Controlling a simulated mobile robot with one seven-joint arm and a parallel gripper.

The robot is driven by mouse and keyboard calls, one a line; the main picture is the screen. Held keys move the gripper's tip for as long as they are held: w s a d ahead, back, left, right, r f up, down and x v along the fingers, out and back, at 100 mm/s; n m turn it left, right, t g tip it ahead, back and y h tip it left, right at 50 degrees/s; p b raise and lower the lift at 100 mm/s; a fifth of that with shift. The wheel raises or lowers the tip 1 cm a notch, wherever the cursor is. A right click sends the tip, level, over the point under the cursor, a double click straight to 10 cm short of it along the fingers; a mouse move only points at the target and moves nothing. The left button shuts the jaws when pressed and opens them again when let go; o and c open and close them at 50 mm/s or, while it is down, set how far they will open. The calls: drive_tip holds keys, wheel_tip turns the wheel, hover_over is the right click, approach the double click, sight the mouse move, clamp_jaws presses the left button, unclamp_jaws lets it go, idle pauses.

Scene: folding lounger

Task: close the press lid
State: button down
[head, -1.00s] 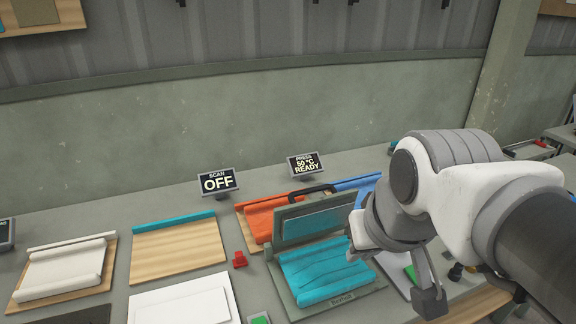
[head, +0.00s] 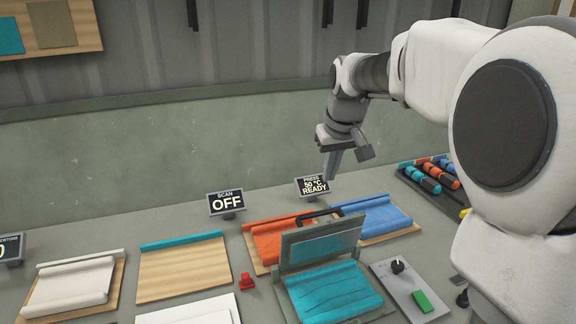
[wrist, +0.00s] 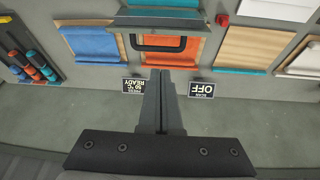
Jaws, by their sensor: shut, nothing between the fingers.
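The press stands at the front centre of the bench. Its lid (head: 322,243) is raised and tilted back, with a dark handle on its top edge. Teal cloth (head: 335,292) lies on the press base below the lid. In the wrist view the lid (wrist: 165,20) shows edge-on at the top, with its black handle (wrist: 160,43) in front of orange cloth. My gripper (head: 333,183) is shut and empty, pointing down above and behind the lid, near the press display. It also shows in the wrist view (wrist: 160,75), apart from the handle.
The press display (head: 312,187), reading 50 °C READY, and the scan display (head: 227,202), reading OFF, stand at the back. A control panel (head: 400,280) with a knob and green button lies right of the press. Boards with cloth flank the press.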

drive_tip(key=w+f, duration=0.6)
drive_tip(key=w, duration=0.5)
wheel_tip(320, 180, down, 9)
drive_tip(key=s+p, duration=0.1)
drive_tip(key=shift+d+f+n+g, duration=0.2)
drive_tip(key=shift+d+n+g, duration=0.1)
drive_tip(key=shift+d+g, duration=0.1)
drive_tip(key=shift+s+y, duration=0.2)
drive_tip(key=shift+y, duration=0.1)
drive_tip(key=shift+s+d+t+b, duration=0.1)
drive_tip(key=shift+s+t+b, duration=0.25)
drive_tip(key=shift+b, duration=0.4)
